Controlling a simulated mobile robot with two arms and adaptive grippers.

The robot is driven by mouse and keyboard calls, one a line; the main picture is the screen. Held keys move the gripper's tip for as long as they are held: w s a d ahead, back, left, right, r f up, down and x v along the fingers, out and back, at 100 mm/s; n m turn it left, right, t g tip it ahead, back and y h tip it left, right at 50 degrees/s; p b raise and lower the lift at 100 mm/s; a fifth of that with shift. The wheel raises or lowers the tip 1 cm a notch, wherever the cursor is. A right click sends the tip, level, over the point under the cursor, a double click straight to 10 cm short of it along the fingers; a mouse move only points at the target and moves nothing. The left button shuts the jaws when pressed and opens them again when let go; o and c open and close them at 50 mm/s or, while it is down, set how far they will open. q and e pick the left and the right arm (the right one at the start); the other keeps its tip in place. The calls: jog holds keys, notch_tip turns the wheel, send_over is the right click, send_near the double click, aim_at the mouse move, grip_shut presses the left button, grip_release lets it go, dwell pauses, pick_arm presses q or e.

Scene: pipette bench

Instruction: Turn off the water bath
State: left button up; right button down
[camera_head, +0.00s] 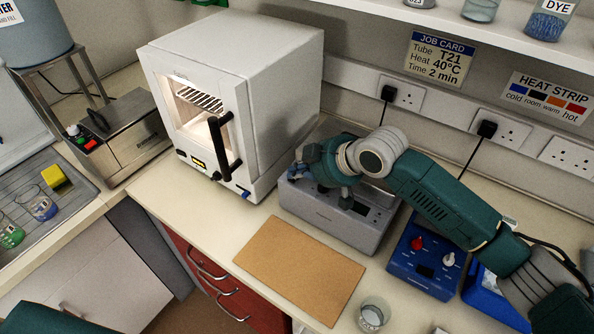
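No water bath is labelled. A grey bench unit (340,222) with a small dark panel stands right of the white oven. My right gripper (323,188) is over the left part of the grey unit, pointing down, far from the steel box. The wrist and arm hide much of the unit's top, and the finger gap is unclear. My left gripper is out of view.
The white oven (285,90) stands between the steel box and grey unit. A brown board (300,270) lies in front. A blue unit with knobs (422,262) and a glass beaker (373,315) are to the right. A sink tray (75,200) is at the left.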

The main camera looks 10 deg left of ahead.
notch_tip(320, 180, up, 4)
jog(key=p, duration=0.3)
jog(key=shift+r, duration=0.1)
jog(key=shift+d+b, duration=0.5)
jog(key=shift+d, duration=0.05)
jog(key=w+b+v, duration=0.1)
jog(key=b+v, duration=0.2)
jog(key=v, duration=0.5)
jog(key=shift+d+r, duration=0.35)
jog(key=shift+d, duration=0.2)
